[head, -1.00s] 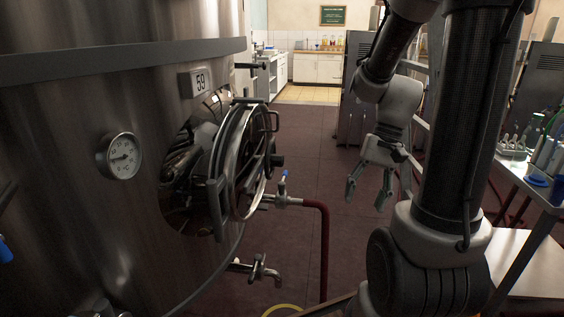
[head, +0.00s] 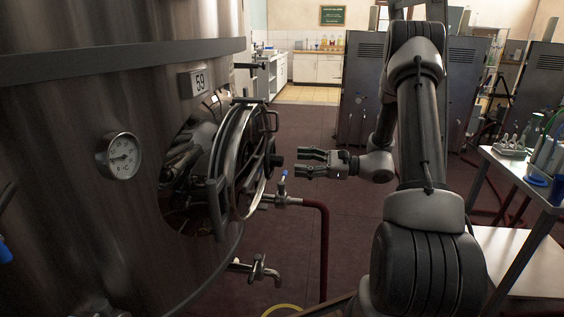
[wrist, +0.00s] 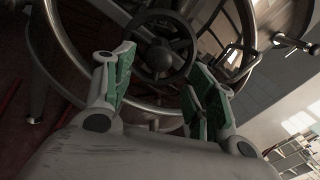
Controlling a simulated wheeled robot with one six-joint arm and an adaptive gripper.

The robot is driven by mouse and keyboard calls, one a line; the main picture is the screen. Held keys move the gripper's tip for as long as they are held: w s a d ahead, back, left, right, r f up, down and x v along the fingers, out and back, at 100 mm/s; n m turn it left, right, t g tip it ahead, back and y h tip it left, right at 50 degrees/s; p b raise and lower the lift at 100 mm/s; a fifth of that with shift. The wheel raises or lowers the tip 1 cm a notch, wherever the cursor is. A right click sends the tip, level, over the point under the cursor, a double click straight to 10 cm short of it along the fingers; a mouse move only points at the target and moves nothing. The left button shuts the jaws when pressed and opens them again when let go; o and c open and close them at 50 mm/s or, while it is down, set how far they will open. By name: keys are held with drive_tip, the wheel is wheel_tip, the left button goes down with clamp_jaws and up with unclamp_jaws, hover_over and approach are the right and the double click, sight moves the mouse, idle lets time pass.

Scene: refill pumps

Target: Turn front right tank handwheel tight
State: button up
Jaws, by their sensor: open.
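A steel tank (head: 75,220) marked 59 fills the left of the head view. Its round hatch door (head: 231,160) stands on the side facing right. The dark handwheel (head: 272,158) sits at the middle of the door; in the wrist view the handwheel (wrist: 162,50) shows as a round spoked wheel with a central hub. My gripper (head: 301,164) is open and empty, to the right of the handwheel and apart from it, its fingers pointing at it. In the wrist view my gripper's green-padded fingers (wrist: 158,88) are spread, with the handwheel beyond them.
A valve with a blue lever (head: 282,190) and a red hose (head: 323,250) are below my gripper. A lower tap (head: 257,268) juts from the tank. A table (head: 530,180) with bottles stands at the right. The floor (head: 310,120) behind is clear.

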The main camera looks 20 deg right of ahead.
sight(282, 161)
drive_tip(key=x, duration=0.7)
clamp_jaws()
